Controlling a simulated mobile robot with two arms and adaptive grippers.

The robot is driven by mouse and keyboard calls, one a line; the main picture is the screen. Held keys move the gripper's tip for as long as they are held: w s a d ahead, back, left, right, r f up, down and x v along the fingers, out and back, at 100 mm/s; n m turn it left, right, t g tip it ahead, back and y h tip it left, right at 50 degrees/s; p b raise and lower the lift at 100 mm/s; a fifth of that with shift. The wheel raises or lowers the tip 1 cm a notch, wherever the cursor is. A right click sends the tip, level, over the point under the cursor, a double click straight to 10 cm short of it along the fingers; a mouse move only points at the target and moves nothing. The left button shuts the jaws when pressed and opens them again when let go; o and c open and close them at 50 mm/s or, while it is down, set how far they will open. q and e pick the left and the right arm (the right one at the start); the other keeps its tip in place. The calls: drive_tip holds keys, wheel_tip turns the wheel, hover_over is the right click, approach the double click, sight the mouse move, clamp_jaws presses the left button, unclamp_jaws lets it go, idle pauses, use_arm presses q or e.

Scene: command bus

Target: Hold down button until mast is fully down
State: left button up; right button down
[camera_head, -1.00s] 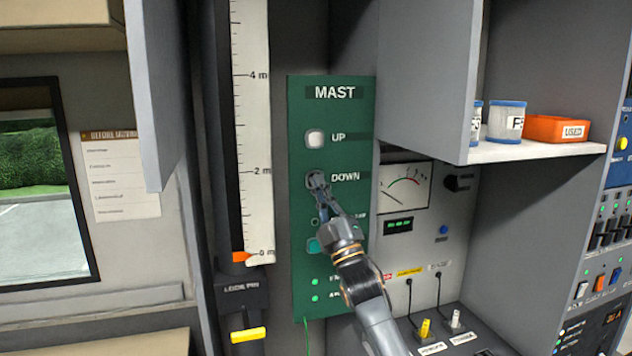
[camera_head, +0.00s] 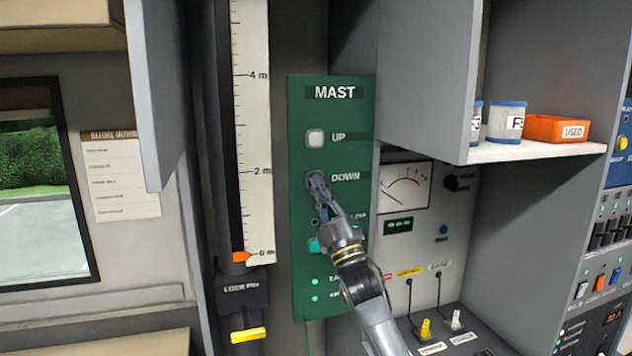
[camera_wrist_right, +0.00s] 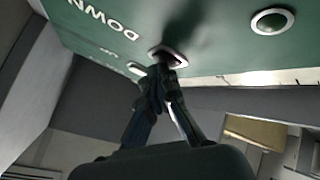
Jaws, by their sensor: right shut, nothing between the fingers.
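The green mast panel (camera_head: 299,260) stands upright at centre, with an UP button (camera_head: 315,138) above a DOWN button (camera_head: 312,177). My right gripper (camera_head: 318,184) is shut and empty, its fingertips at the DOWN button and covering most of it. The right wrist view shows the closed fingertips (camera_wrist_right: 162,72) at the DOWN button's frame (camera_wrist_right: 168,56); whether the button is pressed in cannot be told. On the height scale (camera_head: 253,120), the orange pointer (camera_head: 242,257) is level with the 0 m mark. My left gripper is not in view.
A yellow-handled lock pin (camera_head: 248,335) sits below the scale. A grey cabinet with a shelf (camera_head: 535,152) holding jars and an orange bin (camera_head: 556,129) juts out at right. Cables with yellow and white plugs stand below the meter (camera_head: 405,187).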

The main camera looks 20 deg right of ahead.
drive_tip(key=shift+s, duration=0.1)
drive_tip(key=shift+s+p, duration=0.3)
drive_tip(key=shift+s, duration=0.4)
drive_tip(key=shift+s, duration=0.1)
drive_tip(key=s+p, duration=0.1)
drive_tip(key=s, duration=0.3)
drive_tip(key=shift+s+d+f+p, duration=0.1)
drive_tip(key=shift+s+p, duration=0.25)
drive_tip(key=shift+s, duration=0.05)
